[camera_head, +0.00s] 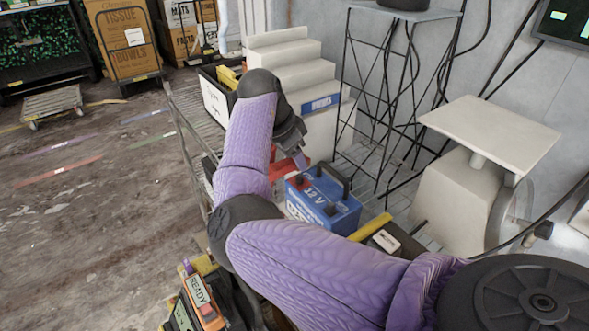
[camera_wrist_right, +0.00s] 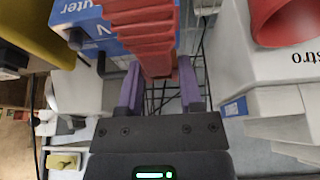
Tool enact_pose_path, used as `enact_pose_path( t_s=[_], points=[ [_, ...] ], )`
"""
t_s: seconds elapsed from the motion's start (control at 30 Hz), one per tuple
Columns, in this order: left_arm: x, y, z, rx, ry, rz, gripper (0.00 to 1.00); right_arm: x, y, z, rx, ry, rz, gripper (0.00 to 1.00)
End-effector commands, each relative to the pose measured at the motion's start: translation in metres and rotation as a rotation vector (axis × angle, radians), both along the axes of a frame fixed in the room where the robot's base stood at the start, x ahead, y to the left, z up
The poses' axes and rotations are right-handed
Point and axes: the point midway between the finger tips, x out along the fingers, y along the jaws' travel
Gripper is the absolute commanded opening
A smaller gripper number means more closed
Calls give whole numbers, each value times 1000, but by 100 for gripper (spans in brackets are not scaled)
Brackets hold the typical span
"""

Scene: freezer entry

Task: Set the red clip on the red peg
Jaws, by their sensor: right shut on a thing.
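My right gripper (camera_head: 300,160) is above the back left of a blue 12 V battery (camera_head: 322,200) in the head view. In the right wrist view its purple fingers (camera_wrist_right: 158,88) are shut on the ribbed red clip (camera_wrist_right: 143,30), which points away from the wrist. The blue battery (camera_wrist_right: 92,12) shows beside and behind the clip there. A small red part (camera_head: 299,181) on the battery's top looks like the red peg, but it is too small to be sure. I cannot see the clip touching it. My left gripper is not in view.
The battery has a black handle and stands on a cart. A white stepped block (camera_head: 292,70) is behind, with a black wire stand (camera_head: 375,100) to its right. A red open-mouthed thing (camera_wrist_right: 285,22) is at upper right in the wrist view. Floor at left is mostly clear.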

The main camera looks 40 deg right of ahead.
Motion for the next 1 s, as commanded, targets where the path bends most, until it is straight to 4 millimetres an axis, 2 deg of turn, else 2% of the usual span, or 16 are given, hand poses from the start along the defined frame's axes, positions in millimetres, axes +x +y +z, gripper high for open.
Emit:
enact_pose_path(
  t_s=[0.03,0.2,0.3,0.4,0.6,1.0],
  points=[
    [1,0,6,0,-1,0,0,1,-1,20,-2,-7,-2,0],
    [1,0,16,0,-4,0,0,1,-1,78,-3,-7,-1,0],
    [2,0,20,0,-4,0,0,0,-1,105,-1,-6,-1,0],
    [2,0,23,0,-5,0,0,0,-1,122,-1,-3,-2,0],
    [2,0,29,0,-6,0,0,0,0,139,-1,-1,-1,0],
    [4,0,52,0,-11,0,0,0,0,155,-1,-2,0,0]
  ],
)
